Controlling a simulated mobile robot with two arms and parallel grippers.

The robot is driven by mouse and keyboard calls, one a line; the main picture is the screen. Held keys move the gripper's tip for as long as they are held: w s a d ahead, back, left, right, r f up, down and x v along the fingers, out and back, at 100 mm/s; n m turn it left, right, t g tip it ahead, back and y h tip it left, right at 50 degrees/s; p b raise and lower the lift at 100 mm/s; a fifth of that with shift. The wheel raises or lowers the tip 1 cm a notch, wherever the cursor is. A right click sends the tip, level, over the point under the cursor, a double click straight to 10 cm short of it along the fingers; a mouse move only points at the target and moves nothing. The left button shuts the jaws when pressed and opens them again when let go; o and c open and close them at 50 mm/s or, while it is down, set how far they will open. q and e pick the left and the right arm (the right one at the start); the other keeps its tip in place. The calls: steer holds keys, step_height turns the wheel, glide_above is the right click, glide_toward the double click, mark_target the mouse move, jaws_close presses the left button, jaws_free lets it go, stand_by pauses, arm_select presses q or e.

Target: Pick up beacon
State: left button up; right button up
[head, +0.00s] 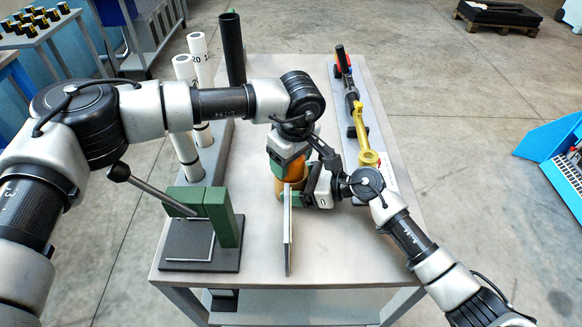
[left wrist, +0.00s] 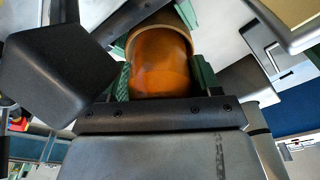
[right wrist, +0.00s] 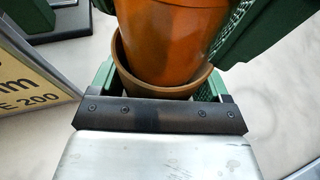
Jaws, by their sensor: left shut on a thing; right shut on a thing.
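The beacon has an orange translucent dome (head: 277,168) and a brown cup-like base (head: 291,192), and it stands near the middle of the table. My left gripper (head: 287,163) comes from above, shut on the dome; in the left wrist view the dome (left wrist: 160,68) sits between its green pads. My right gripper (head: 308,197) comes from the right, shut on the base. In the right wrist view the brown base (right wrist: 125,70) lies between green pads, with the orange dome (right wrist: 170,40) in its mouth. My grippers hide part of the beacon.
A thin upright panel (head: 288,235) stands just in front of the beacon. A green lever press (head: 205,225) is at the left front. White tubes (head: 187,110) and a black tube (head: 232,50) stand at the left. A yellow-handled tool (head: 362,130) lies on a board at the right.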

mark_target(291, 171)
arm_select(q)
steer(key=shift+r, duration=0.15)
